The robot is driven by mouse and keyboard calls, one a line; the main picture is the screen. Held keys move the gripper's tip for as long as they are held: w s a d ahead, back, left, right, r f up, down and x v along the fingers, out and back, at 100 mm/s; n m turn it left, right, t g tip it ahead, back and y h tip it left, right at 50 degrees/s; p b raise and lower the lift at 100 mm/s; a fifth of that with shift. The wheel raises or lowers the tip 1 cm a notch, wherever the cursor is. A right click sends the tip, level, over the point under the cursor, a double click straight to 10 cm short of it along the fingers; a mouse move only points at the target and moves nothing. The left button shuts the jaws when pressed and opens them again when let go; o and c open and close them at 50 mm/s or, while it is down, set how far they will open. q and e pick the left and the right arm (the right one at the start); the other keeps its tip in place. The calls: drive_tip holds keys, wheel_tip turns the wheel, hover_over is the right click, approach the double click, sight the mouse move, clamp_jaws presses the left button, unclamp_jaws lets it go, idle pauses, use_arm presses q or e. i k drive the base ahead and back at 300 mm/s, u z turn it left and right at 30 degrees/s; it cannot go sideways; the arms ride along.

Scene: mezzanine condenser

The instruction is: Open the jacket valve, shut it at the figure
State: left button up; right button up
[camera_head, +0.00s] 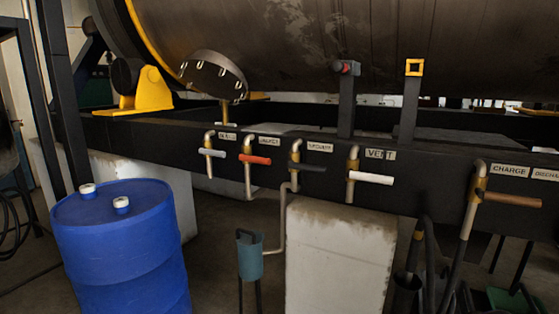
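Several lever valves sit in a row on the front of a black beam. The valve with the red-orange handle (255,159) has a small label (269,141) at its upper right that appears to read JACKET, though it is blurred. Its handle points right, roughly level, across the pipe (248,182) that bends down from the beam. No readable figure or gauge face shows. Neither of my grippers is in view.
A blue drum (120,250) stands at left and a concrete block (340,262) below the beam. A teal container (250,258) stands between them.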

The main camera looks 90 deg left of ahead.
sight(243, 157)
drive_tip(key=u, duration=2.75)
drive_tip(key=k, duration=0.4)
drive_tip(key=u, duration=0.2)
drive_tip(key=i, duration=0.5)
drive_tip(key=k, duration=0.65)
drive_tip(key=u, duration=0.55)
drive_tip(key=i, duration=0.95)
drive_tip(key=u, duration=0.3)
